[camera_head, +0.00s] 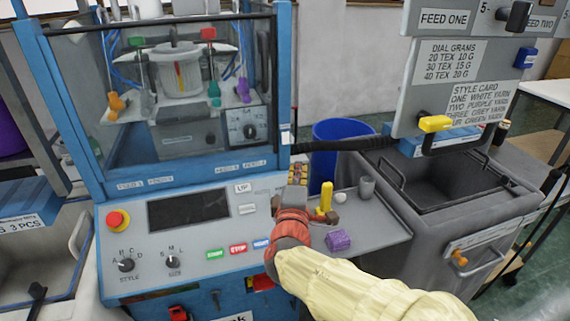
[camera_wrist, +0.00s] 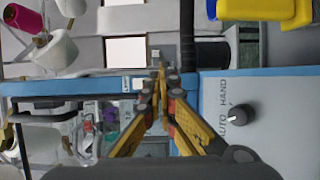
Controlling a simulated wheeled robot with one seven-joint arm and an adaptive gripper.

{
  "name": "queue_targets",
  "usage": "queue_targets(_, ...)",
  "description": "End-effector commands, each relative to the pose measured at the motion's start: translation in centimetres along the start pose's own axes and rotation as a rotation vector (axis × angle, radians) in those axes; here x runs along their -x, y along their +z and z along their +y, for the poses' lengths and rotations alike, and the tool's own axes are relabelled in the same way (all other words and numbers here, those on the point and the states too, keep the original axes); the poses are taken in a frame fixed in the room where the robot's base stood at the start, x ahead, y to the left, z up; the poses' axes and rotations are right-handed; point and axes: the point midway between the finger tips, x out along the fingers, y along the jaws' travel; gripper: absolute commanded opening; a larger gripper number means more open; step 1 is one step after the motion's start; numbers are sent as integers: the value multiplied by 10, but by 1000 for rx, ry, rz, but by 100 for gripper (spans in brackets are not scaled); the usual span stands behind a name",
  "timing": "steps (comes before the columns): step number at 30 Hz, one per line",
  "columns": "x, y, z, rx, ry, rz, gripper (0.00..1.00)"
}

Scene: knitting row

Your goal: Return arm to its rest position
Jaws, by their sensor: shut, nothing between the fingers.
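My arm, in a cream sleeve, reaches in from the lower right of the head view, with its red wrist over the side shelf beside the knitting machine's control panel (camera_head: 200,222). My gripper (camera_wrist: 162,72) shows in the wrist view with its yellow and black fingers brought together at the tips. Nothing is held between them. In the wrist view the fingers point toward a blue frame (camera_wrist: 75,88), with a grey panel bearing an AUTO/HAND knob (camera_wrist: 238,114) to the right.
On the side shelf (camera_head: 385,237) are a yellow upright piece (camera_head: 326,196), a purple block (camera_head: 338,240) and a grey cup (camera_head: 367,187). A grey bin (camera_head: 440,185) stands at right, a blue bin (camera_head: 340,130) behind. The blue-framed machine stands left of my arm.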

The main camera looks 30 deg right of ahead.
Motion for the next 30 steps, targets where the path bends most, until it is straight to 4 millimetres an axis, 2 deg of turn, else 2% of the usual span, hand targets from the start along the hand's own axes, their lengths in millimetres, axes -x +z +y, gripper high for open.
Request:
queue_targets(1, 3, 10, 2, -1, 2, -5, 0)
queue_targets(4, 8, 22, 1, -1, 1, -5, 0)
queue_targets(9, 14, 35, 0, 0, 0, -2, 0)
queue_targets(19, 16, 38, -1, 4, -1, -1, 0)
queue_targets(23, 16, 39, -1, 64, 0, -5, 0)
queue_targets(26, 17, 55, -11, 87, -38, -63, 0)
queue_targets(30, 26, 89, -32, 55, -128, -180, 0)
